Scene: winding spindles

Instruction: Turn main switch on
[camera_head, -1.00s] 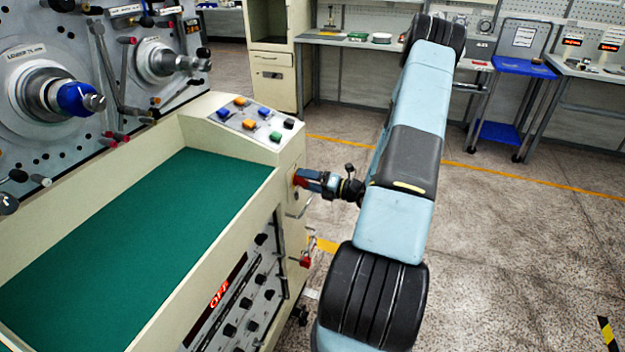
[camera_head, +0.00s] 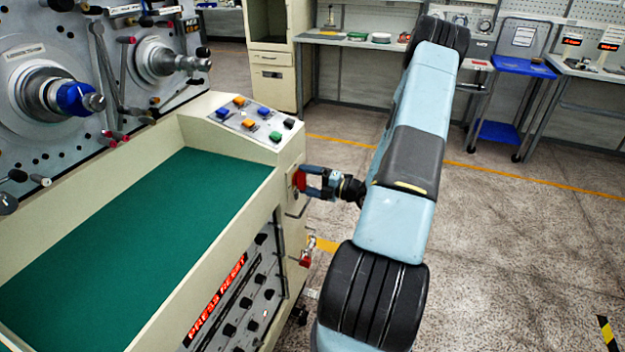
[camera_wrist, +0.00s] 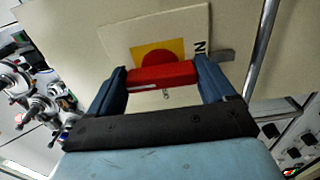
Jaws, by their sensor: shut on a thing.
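The main switch (camera_wrist: 163,76) has a red handle in front of a yellow plate on the cream machine's end face. In the wrist view its red bar lies nearly level across the picture. My gripper (camera_head: 304,180) is at this end face, with one blue finger on each end of the red bar, shut on it. In the head view a little of the red switch (camera_head: 299,181) shows between the fingers. The machine's red display (camera_head: 215,300) reads "PRESS RESET". Part of the label beside the switch is hidden.
A panel of coloured buttons (camera_head: 252,119) is on the machine's top corner above the switch. A second red handle (camera_head: 307,252) sits lower on the end face. A metal rail (camera_wrist: 262,45) runs close to my gripper's right in the wrist view. Open floor lies right of my arm.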

